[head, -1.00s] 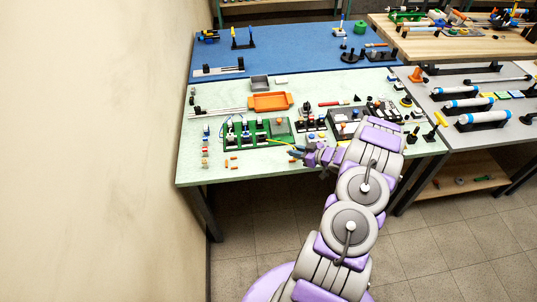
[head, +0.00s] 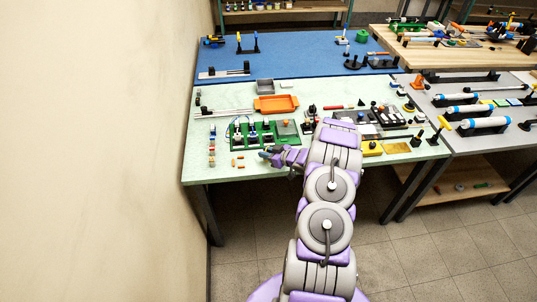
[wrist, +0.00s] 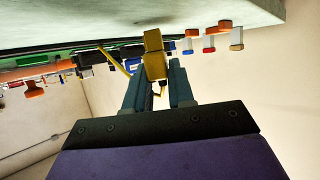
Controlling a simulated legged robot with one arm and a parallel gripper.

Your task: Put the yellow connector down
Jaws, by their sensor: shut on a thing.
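The yellow connector (wrist: 153,62) is a small block between the fingertips of my gripper (wrist: 156,80) in the wrist view. My gripper is shut on it. A thin yellow cable (wrist: 113,60) shows to its left. In the head view my gripper (head: 268,153) is at the front of the pale green table (head: 300,172), close to the front edge of the green board (head: 235,146). The connector is too small to make out in the head view. I cannot tell whether it touches the table.
Small orange pieces (head: 238,162) lie left of my gripper. A column of small coloured parts (head: 212,145) stands farther left. An orange tray (head: 276,105) is behind the board. A yellow plate (head: 397,147) lies at right. The table's front strip is mostly clear.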

